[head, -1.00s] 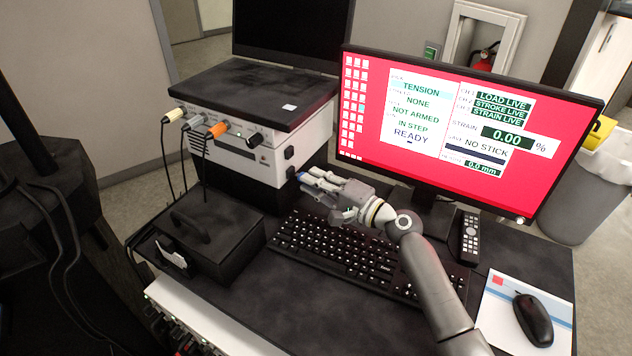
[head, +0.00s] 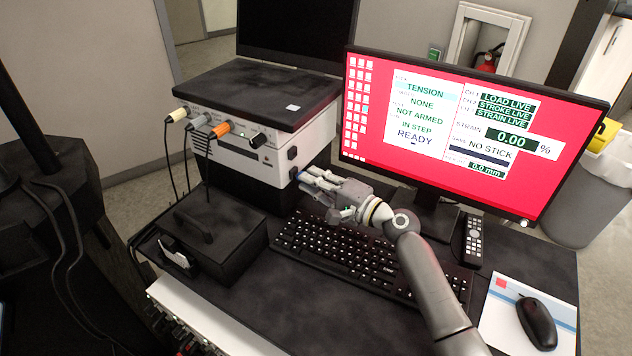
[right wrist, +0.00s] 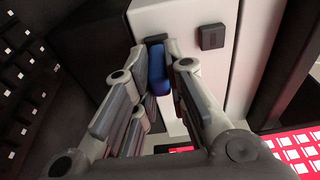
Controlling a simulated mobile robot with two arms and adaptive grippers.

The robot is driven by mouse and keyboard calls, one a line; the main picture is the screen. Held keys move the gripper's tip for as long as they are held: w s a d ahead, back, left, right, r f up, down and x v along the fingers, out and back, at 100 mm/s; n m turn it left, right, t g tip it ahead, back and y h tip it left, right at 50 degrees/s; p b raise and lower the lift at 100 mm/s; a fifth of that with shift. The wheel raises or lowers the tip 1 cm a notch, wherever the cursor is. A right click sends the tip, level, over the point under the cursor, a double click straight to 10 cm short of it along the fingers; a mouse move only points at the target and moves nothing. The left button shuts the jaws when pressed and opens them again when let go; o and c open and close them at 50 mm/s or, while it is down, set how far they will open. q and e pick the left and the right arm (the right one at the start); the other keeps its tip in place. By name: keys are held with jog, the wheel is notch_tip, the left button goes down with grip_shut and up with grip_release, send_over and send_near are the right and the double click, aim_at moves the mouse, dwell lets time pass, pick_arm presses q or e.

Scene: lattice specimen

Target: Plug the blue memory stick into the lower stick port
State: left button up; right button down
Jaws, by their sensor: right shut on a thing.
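My right gripper (head: 310,180) is shut on the blue memory stick (right wrist: 159,72), beside the right side of the white instrument box (head: 322,140). In the right wrist view the stick lies between the fingers (right wrist: 160,85), its far end at a dark lower stick port (right wrist: 155,39). I cannot tell whether the end is inside the port or just against it. The upper port (head: 292,153) is a small dark block above; it also shows in the right wrist view (right wrist: 212,36). In the head view the fingers hide most of the stick. My left gripper is out of view.
The monitor (head: 470,135) stands right of the gripper and reads "NO STICK". The keyboard (head: 345,250) lies below the hand. A black case (head: 215,240) sits left of it. A remote (head: 473,240) and mouse (head: 537,322) lie to the right.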

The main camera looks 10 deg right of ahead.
jog(key=shift+w+a+r, duration=0.1)
jog(key=shift+w+a, duration=0.1)
dwell(0.6)
jog(key=c, duration=1.9)
grip_release()
jog(key=o, duration=0.5)
jog(key=shift+w+a, duration=0.15)
jog(key=shift+a, duration=0.05)
jog(key=shift+o, duration=0.2)
jog(key=shift+o, duration=0.2)
jog(key=shift+d, duration=0.1)
jog(key=o, duration=0.4)
jog(key=shift+v, duration=2.6)
